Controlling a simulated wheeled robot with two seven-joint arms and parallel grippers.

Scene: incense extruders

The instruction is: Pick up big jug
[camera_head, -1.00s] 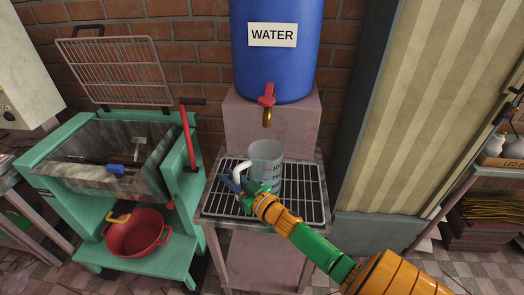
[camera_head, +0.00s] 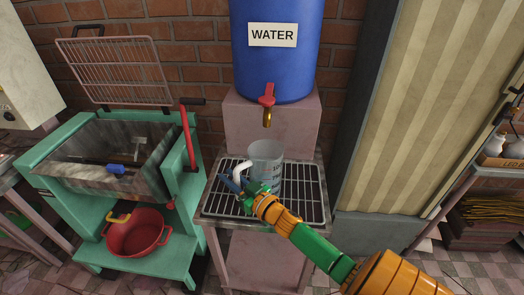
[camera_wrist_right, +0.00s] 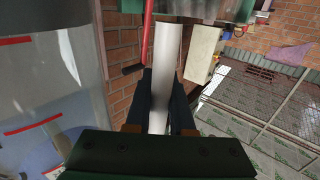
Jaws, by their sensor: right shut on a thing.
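The big jug (camera_head: 267,154) is a clear measuring jug with a white handle (camera_head: 240,172). It stands upright over the wire rack under the water barrel's tap; I cannot tell whether it touches the rack. My right gripper (camera_head: 238,184) is at the handle on the jug's left side. In the right wrist view the gripper (camera_wrist_right: 160,100) has its two dark fingers shut on the white handle (camera_wrist_right: 166,60). The jug's clear wall with red marks (camera_wrist_right: 50,80) fills the left of that view. My left gripper is not in view.
A blue water barrel (camera_head: 277,70) with a red tap (camera_head: 267,96) stands on a pink block above the rack (camera_head: 303,195). A green cart (camera_head: 65,234) with a basin, a red lever and a red pot (camera_head: 137,236) is at the left.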

